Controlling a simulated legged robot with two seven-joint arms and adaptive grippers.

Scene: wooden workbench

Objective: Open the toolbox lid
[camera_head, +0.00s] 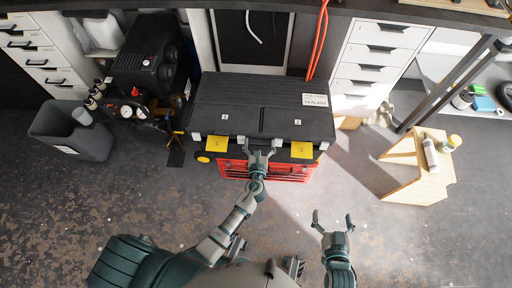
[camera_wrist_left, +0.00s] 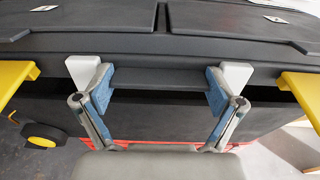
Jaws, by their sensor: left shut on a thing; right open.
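The toolbox has a black lid (camera_head: 262,102) and a red drawer base (camera_head: 285,174); it stands on the floor. The lid lies flat across its top; a dark band shows under its front rim in the left wrist view. A yellow latch (camera_head: 216,144) and another yellow latch (camera_head: 302,150) stick out at the front. My left gripper (camera_head: 258,144) is at the middle of the front edge. In the left wrist view its fingers (camera_wrist_left: 160,92) are shut on the dark lid handle (camera_wrist_left: 160,78), between two pale brackets. My right gripper (camera_head: 333,217) is open and empty, in front and to the right.
A wooden step stool (camera_head: 430,187) with bottles stands at the right. A grey bin (camera_head: 75,130) and black machine (camera_head: 148,60) are at the left. The workbench (camera_head: 400,10) and white drawers (camera_head: 375,55) are behind. Floor in front is mostly clear.

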